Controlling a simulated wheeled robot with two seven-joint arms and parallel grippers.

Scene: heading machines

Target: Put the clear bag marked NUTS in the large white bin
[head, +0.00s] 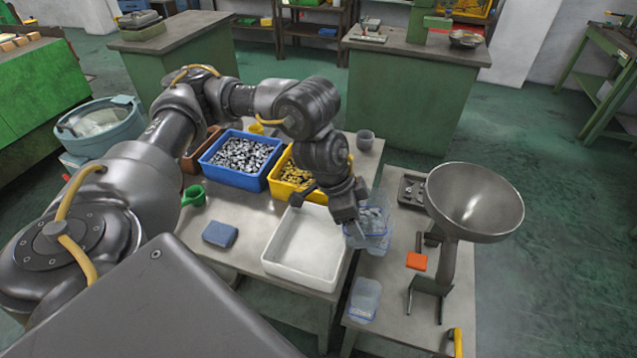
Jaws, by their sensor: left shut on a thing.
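My left gripper (352,226) is shut on a clear bag (375,229) with grey pieces in it. The bag hangs just right of the large white bin (276,262), by the gap between the two tables. The bin is open and looks empty. Another clear bag (365,298) with a bluish label lies on the right table, below the held one. The lettering on both bags is too small to read, so I cannot tell which is marked NUTS. My right gripper is out of view.
A blue bin (233,178) of grey parts and a yellow bin (290,187) of brass-coloured parts stand behind the white bin. A blue block (220,234) and a green cup (194,195) lie left. A metal funnel (474,200) on a stand rises at right, near an orange block (417,262).

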